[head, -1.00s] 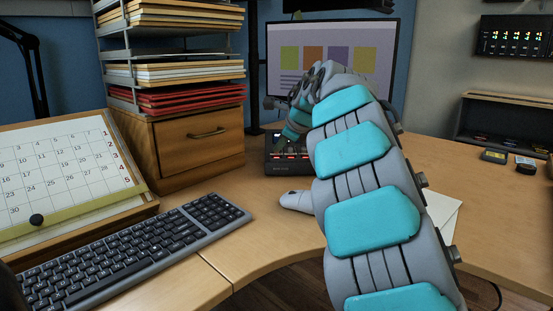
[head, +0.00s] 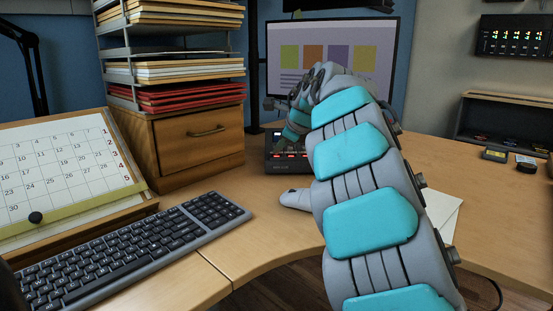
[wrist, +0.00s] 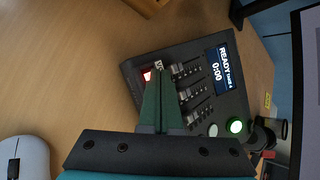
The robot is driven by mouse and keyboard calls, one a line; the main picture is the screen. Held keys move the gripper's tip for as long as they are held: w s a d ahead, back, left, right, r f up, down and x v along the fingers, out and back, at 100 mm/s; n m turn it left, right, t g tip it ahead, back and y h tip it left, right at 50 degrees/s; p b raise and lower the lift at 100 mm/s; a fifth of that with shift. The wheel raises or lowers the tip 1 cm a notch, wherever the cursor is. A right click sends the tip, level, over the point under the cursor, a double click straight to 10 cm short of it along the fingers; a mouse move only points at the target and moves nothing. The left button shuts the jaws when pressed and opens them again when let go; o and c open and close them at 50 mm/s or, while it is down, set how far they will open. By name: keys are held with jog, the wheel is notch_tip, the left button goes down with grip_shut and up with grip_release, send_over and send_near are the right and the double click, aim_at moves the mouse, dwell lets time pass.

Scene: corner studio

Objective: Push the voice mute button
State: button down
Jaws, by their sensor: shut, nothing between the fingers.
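A dark control box (head: 291,168) with red-lit buttons along its near edge sits on the desk below the monitor. Contact cannot be told. The fingers hide other buttons. In the head view my arm partly covers the box.
A grey mouse (head: 294,199) and a keyboard (head: 130,250) lie nearer on the desk. A wooden drawer unit (head: 195,140) with paper trays stands left of the box. The monitor (head: 335,55) stands behind it. White paper (head: 445,215) lies right of my arm.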

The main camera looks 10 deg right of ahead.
jog(key=shift+f+b, duration=0.3)
jog(key=shift+f, duration=0.3)
dwell(0.7)
jog(key=shift+r, duration=0.1)
jog(key=shift+r+p, duration=0.55)
jog(key=shift+p, duration=0.05)
jog(key=shift+r, duration=0.1)
notch_tip(320, 180, up, 6)
jog(key=p, duration=0.5)
jog(key=shift+d, duration=0.1)
